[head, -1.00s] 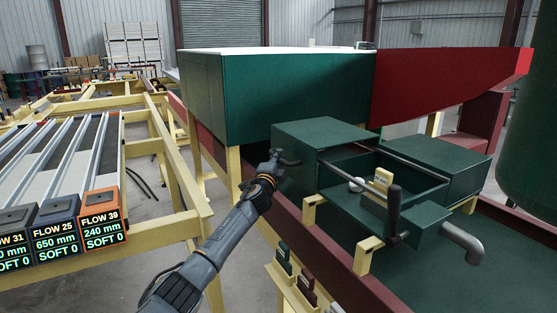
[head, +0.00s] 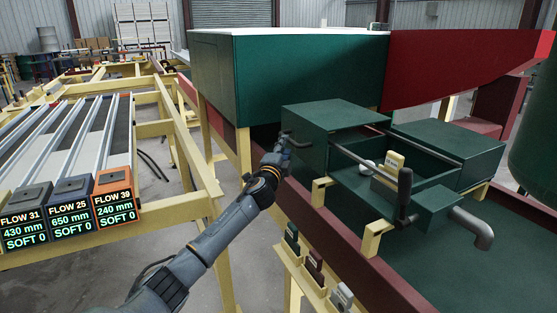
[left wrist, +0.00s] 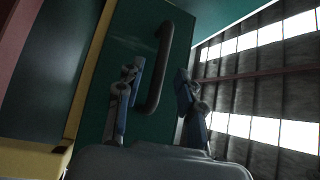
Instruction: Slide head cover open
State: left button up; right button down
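The head cover seems to be the dark green box (head: 325,116) at the left end of two rails on the green machine. A dark bar handle (head: 299,141) sits on its left side. It also shows in the left wrist view as a dark curved handle (left wrist: 163,68) on a green panel. My left gripper (head: 281,148) is right beside the handle. In the left wrist view my left gripper (left wrist: 156,92) is open, with one finger on each side of the handle's lower part. I cannot tell whether they touch it. My right gripper is not in view.
An upright black lever (head: 404,190) and a grey bent pipe (head: 472,227) are on the machine's front right. A yellow frame (head: 165,215) with orange and dark display boxes (head: 112,205) stands at left. A large green hopper (head: 285,75) is behind.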

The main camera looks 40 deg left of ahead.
pick_arm(q)
jog(key=r+v, duration=0.1)
jog(key=v, duration=0.6)
jog(key=shift+f, duration=0.5)
